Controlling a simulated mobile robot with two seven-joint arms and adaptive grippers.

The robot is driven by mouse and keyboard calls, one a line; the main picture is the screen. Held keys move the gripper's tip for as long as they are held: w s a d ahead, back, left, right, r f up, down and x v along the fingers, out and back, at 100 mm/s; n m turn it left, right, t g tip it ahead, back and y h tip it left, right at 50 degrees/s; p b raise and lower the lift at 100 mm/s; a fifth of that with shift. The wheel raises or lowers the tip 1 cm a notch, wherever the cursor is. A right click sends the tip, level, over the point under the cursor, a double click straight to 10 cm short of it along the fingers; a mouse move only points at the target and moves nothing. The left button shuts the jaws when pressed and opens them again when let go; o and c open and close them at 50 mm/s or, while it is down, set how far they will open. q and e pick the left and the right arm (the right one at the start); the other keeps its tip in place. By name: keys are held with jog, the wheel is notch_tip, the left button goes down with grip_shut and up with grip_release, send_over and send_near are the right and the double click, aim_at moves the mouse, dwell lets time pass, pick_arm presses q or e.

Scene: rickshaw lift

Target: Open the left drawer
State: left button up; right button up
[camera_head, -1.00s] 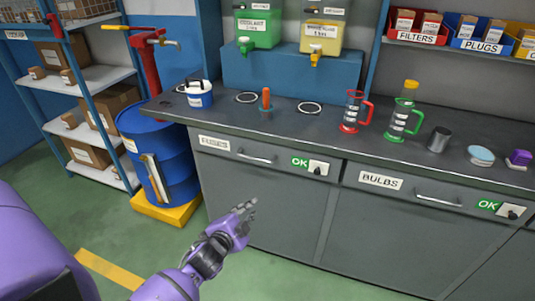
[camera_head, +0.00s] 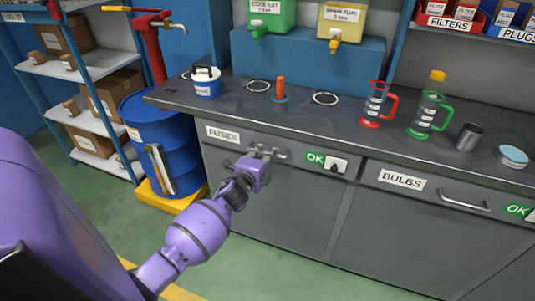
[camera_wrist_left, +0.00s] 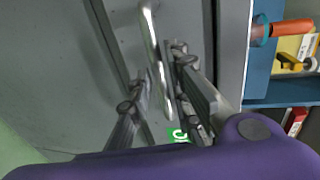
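The left drawer (camera_head: 225,143) is the grey front labelled FUSES at the left of the workbench, and it is closed. Its metal bar handle (camera_wrist_left: 149,30) runs between the fingers of my left gripper (camera_wrist_left: 155,82) in the wrist view. The fingers stand apart on either side of the bar; I cannot tell whether either touches it. In the head view my left gripper (camera_head: 264,153) is at the handle and hides part of it. My right gripper is not in view.
On the worktop (camera_head: 300,118) stand a small white-and-blue bucket (camera_head: 207,82), measuring jugs and a metal cup. A blue barrel (camera_head: 165,140) stands left of the bench.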

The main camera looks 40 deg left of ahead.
pick_arm(q)
jog(key=shift+x, duration=0.85)
grip_shut()
jog(key=shift+s, duration=0.1)
